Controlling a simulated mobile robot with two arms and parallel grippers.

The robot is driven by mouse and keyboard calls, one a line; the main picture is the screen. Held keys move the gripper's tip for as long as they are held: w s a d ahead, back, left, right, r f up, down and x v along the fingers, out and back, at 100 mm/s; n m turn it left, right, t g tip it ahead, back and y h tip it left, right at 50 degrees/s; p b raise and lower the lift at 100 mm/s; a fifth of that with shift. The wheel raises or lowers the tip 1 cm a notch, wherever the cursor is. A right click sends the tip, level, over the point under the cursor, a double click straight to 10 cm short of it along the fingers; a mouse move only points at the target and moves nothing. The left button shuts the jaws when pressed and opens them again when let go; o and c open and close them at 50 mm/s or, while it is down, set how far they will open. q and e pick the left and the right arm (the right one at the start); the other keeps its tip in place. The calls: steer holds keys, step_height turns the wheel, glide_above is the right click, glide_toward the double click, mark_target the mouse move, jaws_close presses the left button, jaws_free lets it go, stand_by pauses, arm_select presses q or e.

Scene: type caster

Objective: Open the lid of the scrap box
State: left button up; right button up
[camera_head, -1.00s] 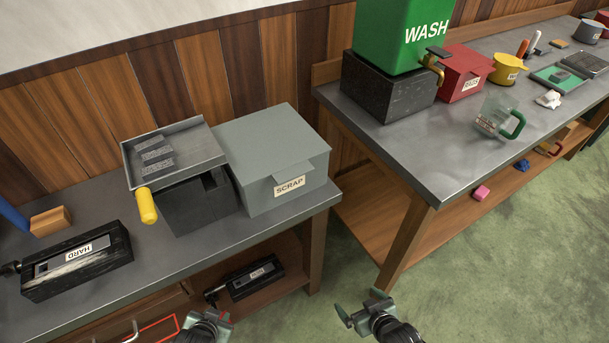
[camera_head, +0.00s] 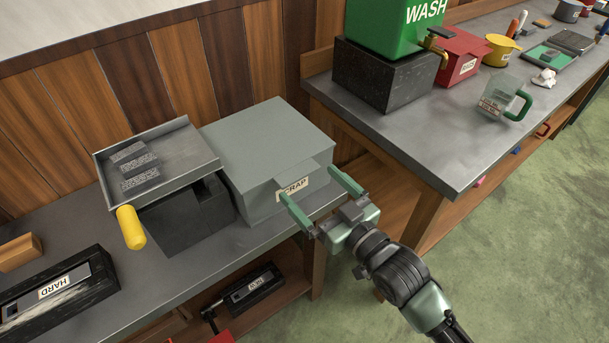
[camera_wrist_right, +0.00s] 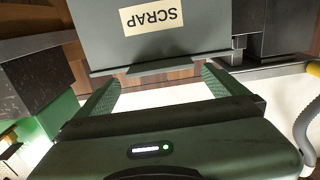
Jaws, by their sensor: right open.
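The scrap box is a grey box (camera_head: 251,198) near the right end of the left bench, with a SCRAP label on its front. Its flat grey lid (camera_head: 265,140) is closed, with a lip (camera_head: 305,170) jutting out at the front above the label. My right gripper (camera_head: 307,182) is open and empty, its green fingers pointing at the box front, one each side of the label. In the right wrist view the box (camera_wrist_right: 205,28) appears upside down, with the lid's lip (camera_wrist_right: 160,65) just ahead of the fingertips. Contact cannot be told. My left gripper is out of view.
A grey tray with a yellow handle (camera_head: 131,227) sits on a dark block left of the box. A black HARD case (camera_head: 60,290) lies farther left. The right bench (camera_head: 440,150) holds a green WASH container (camera_head: 395,40) and a glass jug. Green floor lies in front.

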mark_target(302, 177)
steer(key=shift+x, duration=1.9)
